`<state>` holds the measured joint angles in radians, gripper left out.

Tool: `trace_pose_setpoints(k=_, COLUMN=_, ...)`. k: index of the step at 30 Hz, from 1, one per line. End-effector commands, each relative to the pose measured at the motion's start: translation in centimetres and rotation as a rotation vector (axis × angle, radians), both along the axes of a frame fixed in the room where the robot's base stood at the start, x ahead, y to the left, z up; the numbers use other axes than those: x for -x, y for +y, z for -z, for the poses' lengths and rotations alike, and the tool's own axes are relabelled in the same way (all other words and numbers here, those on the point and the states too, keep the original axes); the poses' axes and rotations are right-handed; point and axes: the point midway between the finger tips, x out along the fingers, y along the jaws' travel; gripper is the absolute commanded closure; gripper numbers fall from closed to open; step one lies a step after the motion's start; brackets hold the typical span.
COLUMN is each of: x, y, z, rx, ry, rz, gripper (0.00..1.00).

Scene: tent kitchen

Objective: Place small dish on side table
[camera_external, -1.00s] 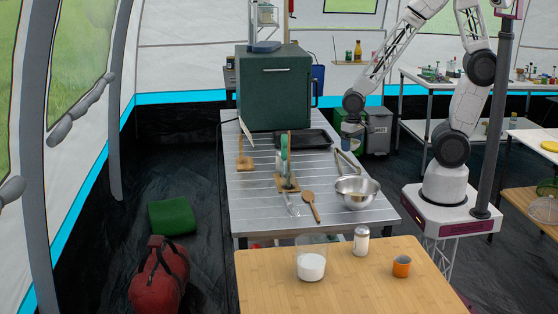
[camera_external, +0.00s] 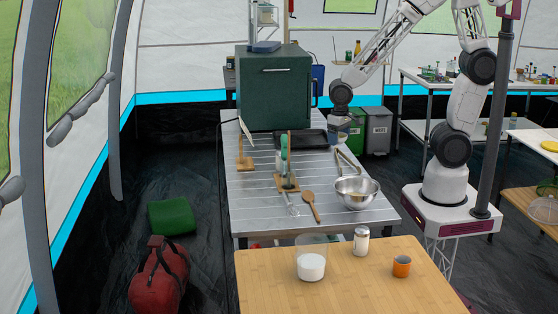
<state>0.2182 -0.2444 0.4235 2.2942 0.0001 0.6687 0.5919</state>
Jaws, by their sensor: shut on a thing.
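My gripper (camera_external: 338,137) is above the back right part of the metal table (camera_external: 262,206), close to the black tray. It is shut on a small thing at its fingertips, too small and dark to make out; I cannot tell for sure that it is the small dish. No small dish shows clearly anywhere else. A wooden table (camera_external: 277,288) stands in front and a white table with a wooden shelf (camera_external: 524,150) at the right edge; I cannot tell which table is the side table.
A green oven box (camera_external: 275,95) and black tray (camera_external: 312,138) stand at the back of the metal table. A steel bowl (camera_external: 357,192), tongs and wooden spoon (camera_external: 311,207) lie nearer. A measuring jug (camera_external: 311,266), shaker (camera_external: 361,241) and orange cup (camera_external: 401,266) stand in front.

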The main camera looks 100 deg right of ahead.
Motion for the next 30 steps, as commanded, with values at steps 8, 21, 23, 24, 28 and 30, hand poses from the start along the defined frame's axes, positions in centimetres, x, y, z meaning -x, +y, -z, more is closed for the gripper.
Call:
trace_pose_setpoints(k=8, x=-3.7, y=3.7, z=-0.4, rx=0.0, ry=0.0, rz=-0.05, gripper=0.44)
trace_pose_setpoints(k=21, x=-8.9, y=10.5, z=-0.8, rx=0.0, ry=0.0, rz=-0.125, gripper=0.44)
trace_pose_setpoints(k=23, x=-9.5, y=11.5, z=-0.9, rx=0.0, ry=0.0, rz=-0.136, gripper=0.44)
trace_pose_setpoints(k=24, x=-9.9, y=12.2, z=-0.9, rx=0.0, ry=0.0, rz=-0.143, gripper=0.44)
trace_pose_setpoints(k=28, x=-11.1, y=14.6, z=-1.0, rx=0.0, ry=0.0, rz=-0.165, gripper=0.44)
trace_pose_setpoints(k=30, x=-11.8, y=15.9, z=-1.0, rx=0.0, ry=-0.001, rz=-0.177, gripper=0.44)
